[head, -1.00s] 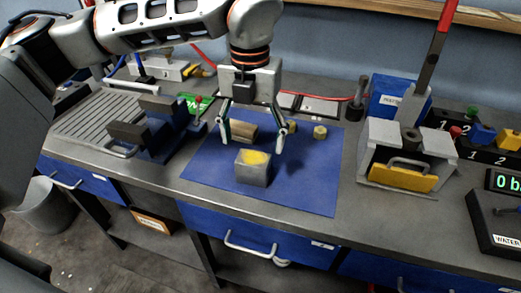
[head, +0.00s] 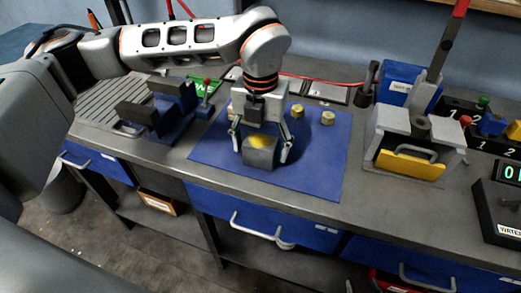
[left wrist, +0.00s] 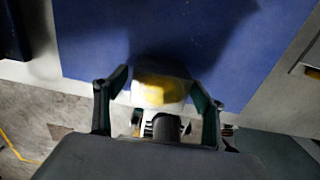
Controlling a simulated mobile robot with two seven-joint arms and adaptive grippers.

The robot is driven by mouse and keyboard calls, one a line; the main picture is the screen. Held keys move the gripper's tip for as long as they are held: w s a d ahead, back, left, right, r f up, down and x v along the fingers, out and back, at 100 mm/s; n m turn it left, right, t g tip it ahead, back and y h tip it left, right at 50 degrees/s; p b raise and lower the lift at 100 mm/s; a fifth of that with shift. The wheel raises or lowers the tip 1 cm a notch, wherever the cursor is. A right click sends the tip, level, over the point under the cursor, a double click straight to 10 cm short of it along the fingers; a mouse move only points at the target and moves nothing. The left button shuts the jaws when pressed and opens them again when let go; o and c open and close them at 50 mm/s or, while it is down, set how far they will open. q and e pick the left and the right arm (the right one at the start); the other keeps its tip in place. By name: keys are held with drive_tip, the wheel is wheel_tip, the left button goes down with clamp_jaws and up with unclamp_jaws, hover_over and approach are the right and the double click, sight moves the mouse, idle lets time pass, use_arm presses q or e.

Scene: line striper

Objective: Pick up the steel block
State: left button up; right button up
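The steel block (head: 260,159) is a grey cube with a yellow patch on top, sitting on the blue mat (head: 318,175). My left gripper (head: 261,152) points down over it with its fingers open, one on each side of the block. In the left wrist view the block (left wrist: 160,88) shows between the two spread fingers. The finger tips are close to its sides; I cannot tell whether either touches. My right gripper is not in view.
Two small brass pieces (head: 297,110) (head: 328,118) lie on the mat behind the block. A blue vise (head: 170,112) stands to the left. A grey fixture with a yellow front (head: 410,164) stands to the right. The mat's front right is clear.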

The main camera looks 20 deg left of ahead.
use_arm(q)
drive_tip(key=c, duration=1.4)
drive_tip(key=shift+r, duration=0.15)
